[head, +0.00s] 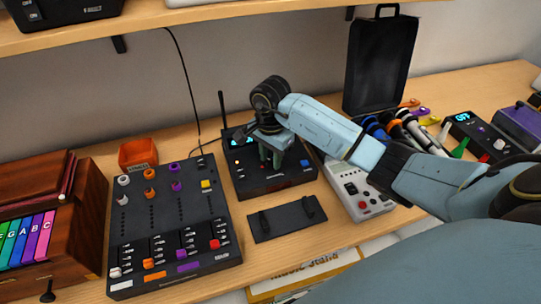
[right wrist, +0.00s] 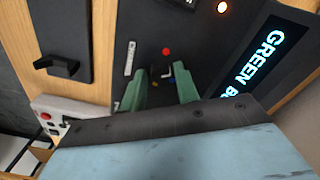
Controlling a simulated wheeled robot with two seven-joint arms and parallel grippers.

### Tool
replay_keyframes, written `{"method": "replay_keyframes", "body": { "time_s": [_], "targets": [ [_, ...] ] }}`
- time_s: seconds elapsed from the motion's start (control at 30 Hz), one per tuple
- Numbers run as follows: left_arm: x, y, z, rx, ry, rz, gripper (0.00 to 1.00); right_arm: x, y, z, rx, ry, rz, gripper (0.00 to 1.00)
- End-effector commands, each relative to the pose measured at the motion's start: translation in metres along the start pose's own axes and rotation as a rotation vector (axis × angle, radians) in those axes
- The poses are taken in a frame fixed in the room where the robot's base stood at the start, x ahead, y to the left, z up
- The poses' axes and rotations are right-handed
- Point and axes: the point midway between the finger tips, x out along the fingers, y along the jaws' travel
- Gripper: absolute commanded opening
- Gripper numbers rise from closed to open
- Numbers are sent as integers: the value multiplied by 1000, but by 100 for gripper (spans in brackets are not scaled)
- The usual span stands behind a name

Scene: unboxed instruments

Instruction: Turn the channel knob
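A black receiver box (head: 250,182) with an antenna and a small lit display stands in the middle of the bench. My right gripper (head: 272,158) is right over its front panel, fingers pointing down. In the right wrist view the two green fingers (right wrist: 160,92) are apart, either side of a small dark area with yellow and blue bits below a red dot (right wrist: 166,51). The channel knob is not clearly visible there; I cannot tell whether the fingers touch it. The lit display (right wrist: 268,62) shows "GREEN B", cut off. My left gripper is not in view.
A mixer (head: 168,215) with knobs and sliders stands left of the receiver. A black plate with two handles (head: 287,218) lies in front. A grey-white box (head: 362,190) is to the right, with microphones (head: 405,128) beyond it. A shelf edge (head: 180,14) runs above.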

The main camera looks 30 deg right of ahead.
Motion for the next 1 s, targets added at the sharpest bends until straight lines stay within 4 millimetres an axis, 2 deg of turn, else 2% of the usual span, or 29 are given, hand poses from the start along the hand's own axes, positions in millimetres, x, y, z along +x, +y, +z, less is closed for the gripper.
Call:
{"method": "replay_keyframes", "body": {
  "time_s": [0.03, 0.23, 0.63, 1.0],
  "targets": [
    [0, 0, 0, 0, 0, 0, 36, 0, 0, 0, 0, 0, 0, 24],
    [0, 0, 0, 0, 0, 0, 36, 0, 0, 0, 0, 0, 0, 0],
    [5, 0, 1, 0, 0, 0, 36, 0, 0, -2, 83, 4, 1, 0],
    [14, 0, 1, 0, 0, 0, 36, -1, 0, -2, 384, 3, -1, 0]
  ]
}}
